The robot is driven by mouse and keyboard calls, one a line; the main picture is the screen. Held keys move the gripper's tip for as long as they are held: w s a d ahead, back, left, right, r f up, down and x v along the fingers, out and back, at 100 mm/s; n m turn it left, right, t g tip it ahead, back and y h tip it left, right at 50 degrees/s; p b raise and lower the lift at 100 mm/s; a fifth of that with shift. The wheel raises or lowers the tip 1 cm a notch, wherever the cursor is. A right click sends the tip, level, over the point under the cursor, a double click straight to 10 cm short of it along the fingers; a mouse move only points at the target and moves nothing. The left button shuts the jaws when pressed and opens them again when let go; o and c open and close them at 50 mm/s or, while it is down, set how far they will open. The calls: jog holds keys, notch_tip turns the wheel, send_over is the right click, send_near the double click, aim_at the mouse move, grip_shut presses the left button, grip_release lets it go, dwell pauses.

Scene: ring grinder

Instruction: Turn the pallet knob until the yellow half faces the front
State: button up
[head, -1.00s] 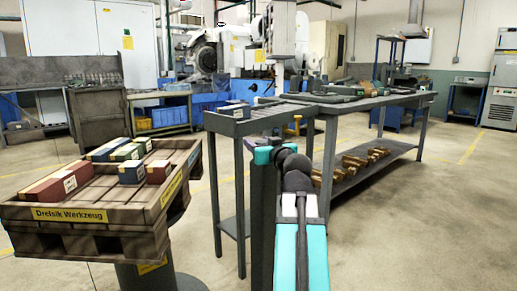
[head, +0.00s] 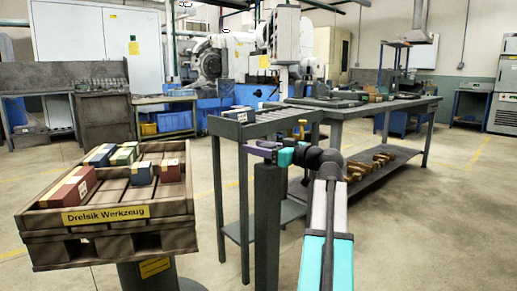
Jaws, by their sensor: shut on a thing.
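My gripper (head: 264,148), with small purple and teal parts, is at the top of a dark upright post (head: 268,220) in the middle of the head view. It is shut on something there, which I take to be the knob. The knob is too small and too covered to make out, so I cannot tell which way its yellow half faces. The brown pallet (head: 160,210) stands on a pedestal at the left. Its yellow "Drelsik Werkzeug" label faces almost straight toward me. Several red, blue and green boxes lie on the pallet.
A narrow grey roller table (head: 262,122) stands just behind the post. The floor (head: 440,235) at the right is clear.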

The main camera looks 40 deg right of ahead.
jog(key=n+g+y+p, duration=0.1)
jog(key=y, duration=0.1)
jog(key=n+g+y, duration=0.1)
jog(key=n+y, duration=0.1)
jog(key=a+r+n+y+p, duration=0.1)
jog(key=n+y, duration=0.1)
jog(key=y, duration=0.1)
jog(key=shift+s+g+p, duration=0.1)
jog(key=shift+g+p, duration=0.2)
jog(key=shift+g, duration=0.1)
jog(key=shift+s+a+f+n+g+y+p, duration=0.1)
jog(key=shift+s+a+n+g+y+p, duration=0.1)
jog(key=shift+n+g+y+p, duration=0.3)
jog(key=shift+s+a+f+n+g+y+p, duration=0.15)
jog(key=shift+n+g+y, duration=0.3)
jog(key=shift+y, duration=0.25)
jog(key=shift+s+a+r+n+g+y+p, duration=0.1)
jog(key=shift+a+n+g+y+p, duration=0.1)
jog(key=shift+n+g+y+p, duration=0.3)
jog(key=y+b, duration=0.1)
jog(key=n+g+b, duration=0.1)
jog(key=b, duration=0.1)
jog(key=shift+s+a+f+g+y, duration=0.1)
jog(key=shift+a+f+g+y, duration=0.05)
jog(key=shift+f+g+y, duration=0.2)
jog(key=shift+s+a+r+n+g+y+b, duration=0.2)
jog(key=shift+n+g+b, duration=0.3)
jog(key=shift+b, duration=0.75)
